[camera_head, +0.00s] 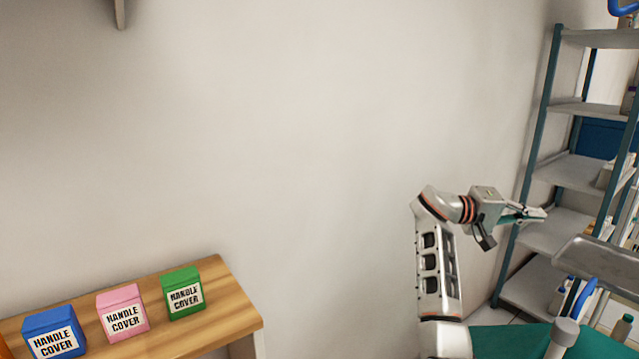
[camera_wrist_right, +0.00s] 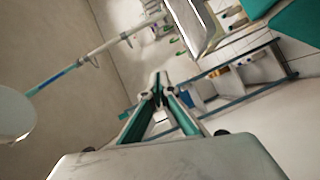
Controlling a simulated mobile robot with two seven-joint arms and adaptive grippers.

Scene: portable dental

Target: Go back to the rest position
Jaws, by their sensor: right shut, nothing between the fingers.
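My right gripper (camera_head: 537,213) is raised in front of the shelf at the right of the head view, its fingers pointing right. In the right wrist view its two green-sided fingers (camera_wrist_right: 158,92) meet at the tips, with nothing between them. The gripper is shut and empty. My right arm rises from the lower right of the head view and bends at the top towards the shelf. My left gripper is not in view.
A wooden table (camera_head: 222,285) at lower left holds blue (camera_head: 54,333), pink (camera_head: 122,312) and green (camera_head: 183,292) handle cover boxes. A metal shelf (camera_head: 573,172) stands at right, a metal tray (camera_head: 598,264) in front of it. The wall between is bare.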

